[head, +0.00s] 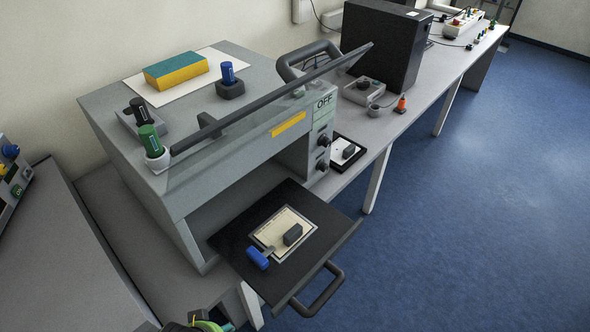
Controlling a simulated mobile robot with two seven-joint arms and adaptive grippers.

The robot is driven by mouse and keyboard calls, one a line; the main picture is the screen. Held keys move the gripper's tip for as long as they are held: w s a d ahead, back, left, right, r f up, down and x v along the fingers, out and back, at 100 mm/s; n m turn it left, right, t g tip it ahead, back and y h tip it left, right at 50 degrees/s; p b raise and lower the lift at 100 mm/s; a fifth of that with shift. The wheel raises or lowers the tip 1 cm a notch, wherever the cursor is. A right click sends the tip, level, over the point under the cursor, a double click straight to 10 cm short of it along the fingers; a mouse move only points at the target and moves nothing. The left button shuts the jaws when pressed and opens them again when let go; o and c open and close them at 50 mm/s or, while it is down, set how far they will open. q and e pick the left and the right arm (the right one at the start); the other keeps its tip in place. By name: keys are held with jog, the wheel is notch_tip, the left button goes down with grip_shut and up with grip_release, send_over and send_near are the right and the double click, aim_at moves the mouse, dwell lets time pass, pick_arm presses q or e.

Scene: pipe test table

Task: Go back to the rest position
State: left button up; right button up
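Neither of my grippers shows clearly in the head view. A small dark piece with green and yellow parts (207,322) is cut off by the bottom edge, and I cannot tell what it is. The grey test machine (135,165) stands on the table with its clear front cover raised. Its black drawer (335,236) is pulled out by the dark handle (318,290). On the drawer, a dark grey block (293,234) sits on a pale plate (272,222), and a blue piece (257,258) lies at the plate's near edge.
On the machine stand a yellow and teal sponge (176,71), a blue-topped piece (228,73) and a green cylinder (150,139) in a white holder. The blue floor at right is clear.

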pick_arm(q)
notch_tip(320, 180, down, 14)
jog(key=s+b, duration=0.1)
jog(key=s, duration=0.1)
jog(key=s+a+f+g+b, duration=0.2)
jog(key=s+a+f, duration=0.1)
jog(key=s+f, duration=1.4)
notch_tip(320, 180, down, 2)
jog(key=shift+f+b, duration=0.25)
jog(key=shift+b, duration=0.15)
